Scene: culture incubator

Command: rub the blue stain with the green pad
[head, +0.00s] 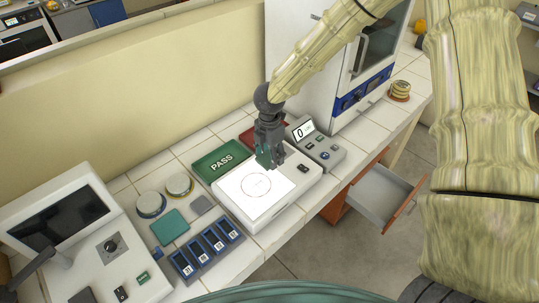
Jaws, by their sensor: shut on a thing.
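My gripper (266,160) is over the back edge of a lit white plate (262,200) on a white device. Its fingers are shut on a small dark green thing (263,157), which looks like the green pad and is partly covered by the fingers. I cannot tell whether it touches the plate. The plate carries a thin red ring with faint marks inside. I cannot make out a blue stain; it may be hidden or too small to see.
A green PASS tray (205,169) and a red tray (247,136) lie behind the plate. A display box (322,152) stands to the right. A teal square (170,227), two round dishes and a blue-slotted rack (184,265) are left. An open drawer (375,200) juts out at right.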

